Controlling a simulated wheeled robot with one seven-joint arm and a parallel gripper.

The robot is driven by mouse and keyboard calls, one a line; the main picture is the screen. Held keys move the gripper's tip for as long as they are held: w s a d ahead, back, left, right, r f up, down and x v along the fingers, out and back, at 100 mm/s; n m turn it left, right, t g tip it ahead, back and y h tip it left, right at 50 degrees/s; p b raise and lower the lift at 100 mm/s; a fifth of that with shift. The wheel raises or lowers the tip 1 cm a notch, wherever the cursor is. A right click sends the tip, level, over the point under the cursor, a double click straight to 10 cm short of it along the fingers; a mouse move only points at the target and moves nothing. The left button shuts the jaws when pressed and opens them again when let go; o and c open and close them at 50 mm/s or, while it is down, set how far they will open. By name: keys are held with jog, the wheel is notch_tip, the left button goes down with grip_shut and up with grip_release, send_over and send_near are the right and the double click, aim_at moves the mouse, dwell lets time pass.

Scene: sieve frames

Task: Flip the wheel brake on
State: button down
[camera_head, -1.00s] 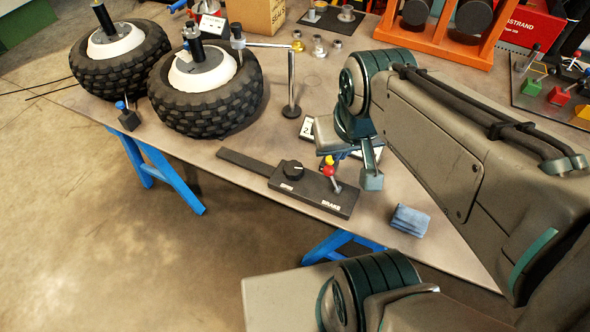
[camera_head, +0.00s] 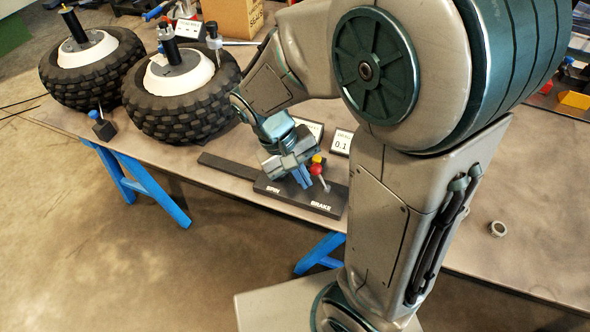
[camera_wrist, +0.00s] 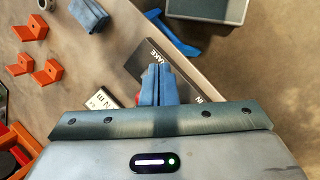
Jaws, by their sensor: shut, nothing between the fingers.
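The black control box (camera_head: 328,205) lies near the table's front edge, marked SPIN and BRAKE. At its BRAKE end stands a thin metal lever with a red ball (camera_head: 316,170), its top leaning left and away from the word BRAKE. My gripper (camera_head: 304,183) is shut and empty, pointing down over the box just left of the red ball. I cannot tell whether it touches the lever. The SPIN knob is hidden behind my gripper. In the wrist view, the blue fingertips (camera_wrist: 158,68) are over the box (camera_wrist: 148,52), with a sliver of red beside them.
Orange blocks (camera_wrist: 47,72) and a blue cloth (camera_wrist: 89,14) show in the wrist view. My arm hides much of the table's right half.

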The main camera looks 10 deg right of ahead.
aim_at(321, 178)
jog(key=w+a+f+n+t+h+b, duration=0.1)
jog(key=w+a+f+h+b, duration=0.1)
jog(key=f+h, duration=0.3)
jog(key=w+a+f+n+h+b, duration=0.1)
jog(key=w+a+f+h+b, duration=0.1)
jog(key=f+h+b, duration=0.3)
jog(key=w+a+f+n+t+h, duration=0.2)
jog(key=a+f+t+h, duration=0.1)
jog(key=a+t, duration=0.4)
jog(key=shift+w+a+f+n+t+h+b, duration=0.3)
jog(key=shift+w+t+h, duration=0.05)
jog(key=shift+t+h, duration=0.25)
jog(key=shift+d, duration=0.15)
jog(key=p+x, duration=0.1)
jog(key=x, duration=0.9)
jog(key=shift+d+r, duration=0.15)
jog(key=shift+s+d+r+p, duration=0.2)
jog(key=shift+s+d, duration=0.1)
jog(key=shift+d, duration=0.25)
jog(key=shift+s+d+r+p, duration=0.1)
jog(key=shift+s+d+p, duration=0.05)
jog(key=shift+s+d, duration=0.4)
jog(key=shift+d, duration=0.4)
